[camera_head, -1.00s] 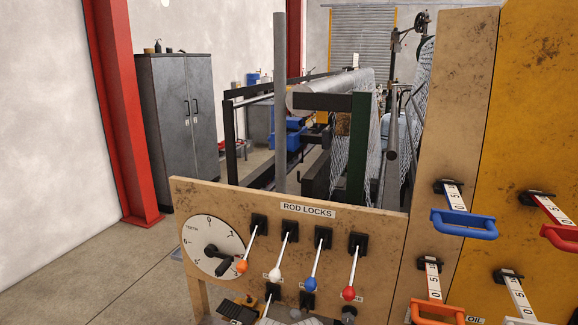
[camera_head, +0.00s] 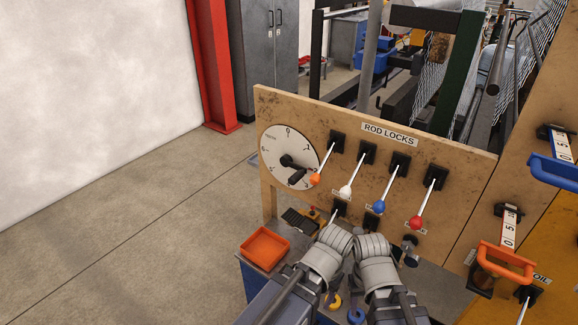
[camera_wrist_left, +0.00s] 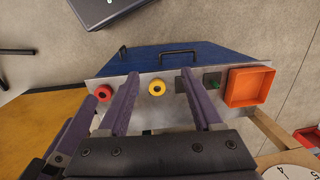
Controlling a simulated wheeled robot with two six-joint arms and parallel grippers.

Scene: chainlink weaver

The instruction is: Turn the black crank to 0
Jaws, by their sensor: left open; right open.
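The black crank (camera_head: 297,168) sits on a white round dial (camera_head: 276,150) at the left end of the wooden panel. Its arm points right and its grip hangs at the dial's lower right, away from the 0 at the top. My left gripper (camera_wrist_left: 160,104) is open and empty, over the work top in the left wrist view; part of the numbered dial (camera_wrist_left: 291,172) shows at that view's lower right corner. In the head view both my forearms stand low in front of the panel, apart from the crank. My right gripper is open, its fingertips mostly hidden by the arm.
An orange lever knob (camera_head: 315,179) is close beside the crank's grip. White, blue and red levers follow to the right. An orange tray (camera_head: 264,247) lies below the dial; it also shows in the left wrist view (camera_wrist_left: 250,87). Floor to the left is clear.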

